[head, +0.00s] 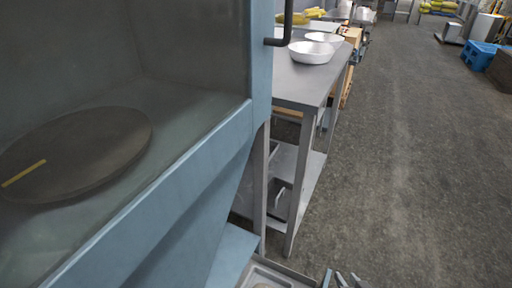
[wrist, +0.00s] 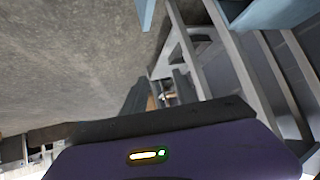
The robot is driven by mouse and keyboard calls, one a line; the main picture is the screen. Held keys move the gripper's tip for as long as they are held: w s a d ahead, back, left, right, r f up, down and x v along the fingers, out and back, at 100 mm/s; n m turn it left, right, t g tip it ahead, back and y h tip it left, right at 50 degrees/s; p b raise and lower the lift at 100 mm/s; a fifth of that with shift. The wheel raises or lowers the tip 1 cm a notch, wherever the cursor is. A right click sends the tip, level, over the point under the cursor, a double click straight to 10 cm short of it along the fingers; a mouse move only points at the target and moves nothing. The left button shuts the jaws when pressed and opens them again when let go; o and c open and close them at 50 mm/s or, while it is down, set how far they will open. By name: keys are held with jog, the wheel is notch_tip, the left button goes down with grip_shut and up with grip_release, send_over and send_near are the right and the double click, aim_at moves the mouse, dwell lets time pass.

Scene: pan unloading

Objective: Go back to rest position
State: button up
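In the wrist view, my gripper (wrist: 161,88) shows as two dark fingers beyond a purple and black housing. The fingers are apart, with a gap between them. I see nothing held in the gap, only small blurred background shapes. The gripper points toward a grey metal frame (wrist: 190,60) and touches nothing that I can make out.
A blue-framed glass-fronted cabinet (head: 262,75) fills the left, with a round dark plate (head: 100,140) inside. A steel table (head: 300,85) behind it holds white bowls (head: 311,53). A metal tray (head: 285,272) is below. Floor (head: 410,180) on the right is open.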

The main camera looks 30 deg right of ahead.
jog(key=s+a+r+n+t+y, duration=0.1)
jog(key=s+a+r+n+t, duration=0.1)
jog(key=s+a+r, duration=0.45)
jog(key=s+a+r+n+t+y, duration=0.2)
jog(key=s+a+r, duration=0.2)
jog(key=a+r, duration=0.55)
jog(key=s+a+r+n+t+y, duration=0.1)
jog(key=s+a+r+n+t, duration=0.15)
jog(key=s+a+r, duration=0.55)
notch_tip(320, 180, up, 18)
jog(key=w+d+p, duration=0.2)
jog(key=p, duration=1.4)
jog(key=shift+r+g+y, duration=0.2)
jog(key=shift+g+y, duration=0.1)
jog(key=shift+g, duration=0.05)
